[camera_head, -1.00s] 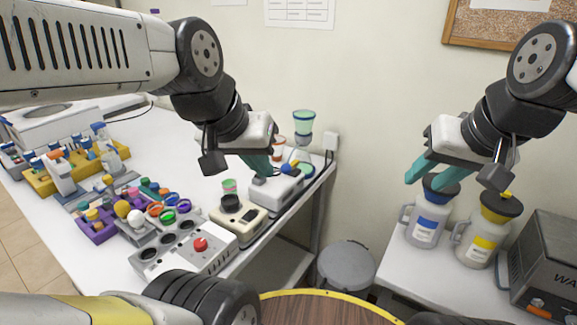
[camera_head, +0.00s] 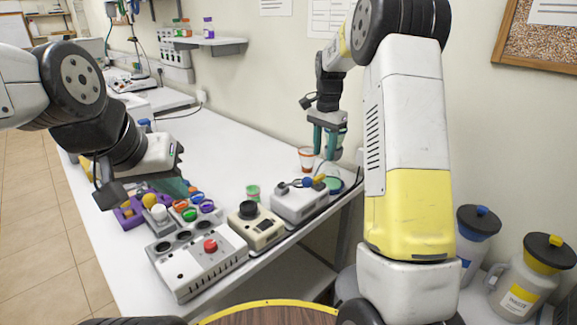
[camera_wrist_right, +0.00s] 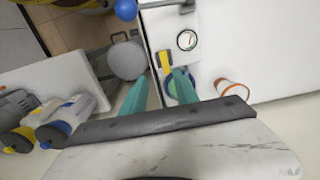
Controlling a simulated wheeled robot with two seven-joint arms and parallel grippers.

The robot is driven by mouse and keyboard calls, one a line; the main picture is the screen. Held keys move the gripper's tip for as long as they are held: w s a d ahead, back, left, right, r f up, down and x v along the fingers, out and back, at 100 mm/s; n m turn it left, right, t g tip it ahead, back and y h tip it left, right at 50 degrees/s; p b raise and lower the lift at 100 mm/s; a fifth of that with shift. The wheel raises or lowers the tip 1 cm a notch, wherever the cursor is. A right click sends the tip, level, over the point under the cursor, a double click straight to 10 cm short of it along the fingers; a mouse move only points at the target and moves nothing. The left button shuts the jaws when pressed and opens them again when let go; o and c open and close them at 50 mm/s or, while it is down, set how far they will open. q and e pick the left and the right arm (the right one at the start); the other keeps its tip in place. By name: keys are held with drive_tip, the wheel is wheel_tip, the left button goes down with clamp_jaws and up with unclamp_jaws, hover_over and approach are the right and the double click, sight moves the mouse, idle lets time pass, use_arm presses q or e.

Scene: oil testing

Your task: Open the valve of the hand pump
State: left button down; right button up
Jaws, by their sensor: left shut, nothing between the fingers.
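The hand pump (camera_head: 300,203) is a white box near the table's right edge, with a blue ball knob (camera_head: 308,182) and a yellow part at its top. My right gripper (camera_head: 328,152) points down above the table just behind the pump. Its teal fingers (camera_wrist_right: 162,75) are apart and empty, their tips near the yellow part; contact is not clear. My left gripper (camera_head: 182,188) is shut and empty over the coloured-ring items at left.
A green-rimmed vessel (camera_head: 335,184) stands beside the pump's far end, partly behind the right fingers in the wrist view. An orange-banded white cup (camera_head: 306,158) stands behind it. A cream device (camera_head: 255,228) and a red-knob box (camera_head: 198,265) stand nearer. Jugs (camera_head: 478,232) are at right.

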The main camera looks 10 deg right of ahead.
sight(319, 176)
drive_tip(key=shift+w+a+f, duration=0.25)
drive_tip(key=shift+w+f, duration=0.15)
drive_tip(key=shift+f, duration=0.1)
drive_tip(key=shift+w+a+f, duration=0.1)
drive_tip(key=shift+a+f, duration=0.05)
drive_tip(key=shift+f, duration=0.15)
wheel_tip(319, 176, down, 7)
drive_tip(key=shift+f, duration=0.1)
clamp_jaws()
